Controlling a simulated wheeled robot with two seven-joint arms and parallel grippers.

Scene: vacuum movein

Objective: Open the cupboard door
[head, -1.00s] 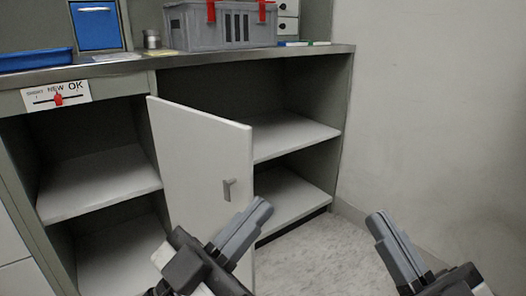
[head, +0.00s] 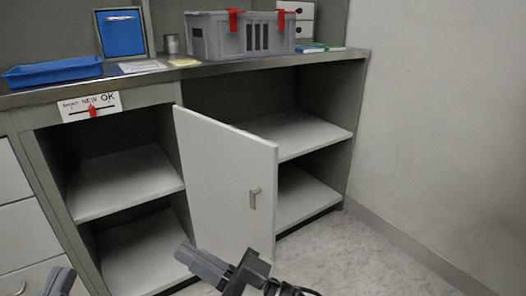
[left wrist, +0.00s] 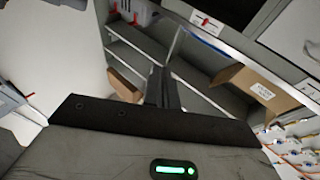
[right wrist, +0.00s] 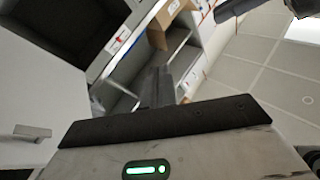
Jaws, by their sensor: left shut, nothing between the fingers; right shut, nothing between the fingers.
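The white cupboard door (head: 225,175) stands swung out from the cupboard, and shelves show on both sides of it. In the right wrist view a handle (right wrist: 32,132) on a pale panel shows at the left edge. My right gripper (head: 186,252) is shut and empty, in front of the lower part of the door; I cannot tell whether it touches. My left gripper (head: 64,276) is shut and empty at the bottom left, apart from the door, mostly out of the head view.
The worktop (head: 150,80) carries a blue tray (head: 50,72), a grey crate with red clips (head: 240,38) and a metal can (head: 171,44). White drawers (head: 28,235) stand at the left. The wall (head: 440,120) bounds the right side. Floor (head: 365,255) is clear at the lower right.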

